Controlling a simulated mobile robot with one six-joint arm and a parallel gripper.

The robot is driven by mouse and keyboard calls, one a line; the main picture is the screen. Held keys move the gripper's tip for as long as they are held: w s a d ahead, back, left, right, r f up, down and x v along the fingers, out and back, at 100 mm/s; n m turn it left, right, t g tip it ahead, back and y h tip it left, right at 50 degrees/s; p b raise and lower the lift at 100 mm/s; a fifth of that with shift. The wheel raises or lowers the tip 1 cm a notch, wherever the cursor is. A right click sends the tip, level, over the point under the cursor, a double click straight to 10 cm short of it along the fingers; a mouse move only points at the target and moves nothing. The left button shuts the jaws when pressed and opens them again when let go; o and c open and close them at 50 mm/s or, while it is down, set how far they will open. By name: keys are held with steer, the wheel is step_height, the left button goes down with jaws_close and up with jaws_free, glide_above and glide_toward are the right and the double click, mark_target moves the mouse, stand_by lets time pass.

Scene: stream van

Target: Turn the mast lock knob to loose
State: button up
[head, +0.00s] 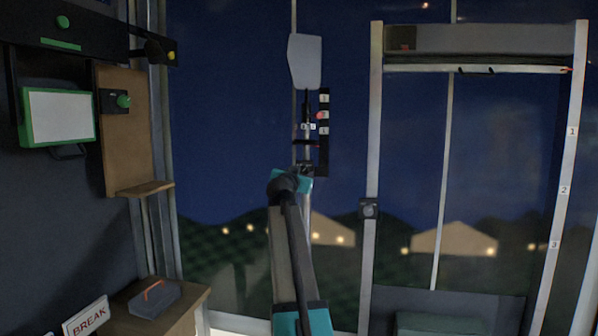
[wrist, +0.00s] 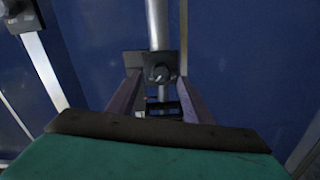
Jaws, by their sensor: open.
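The mast (head: 306,196) is a thin upright pole with a pale flat panel (head: 305,62) on top and a black numbered strip (head: 323,145) beside it. In the wrist view the pole (wrist: 157,25) runs down to a black clamp block bearing a small dark round knob (wrist: 159,73) with a light mark on its face. My gripper (wrist: 160,82) is open, its two fingers on either side of the knob in the picture. I cannot tell whether they touch it. In the head view my arm hides the gripper and most of the clamp.
Another dark block with a round knob (head: 369,209) sits on the pale frame post to the right. A wooden board (head: 126,145) with a green button and a green-edged screen (head: 60,117) are at left.

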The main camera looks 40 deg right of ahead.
mark_target(303, 171)
steer(key=shift+x, duration=1.1)
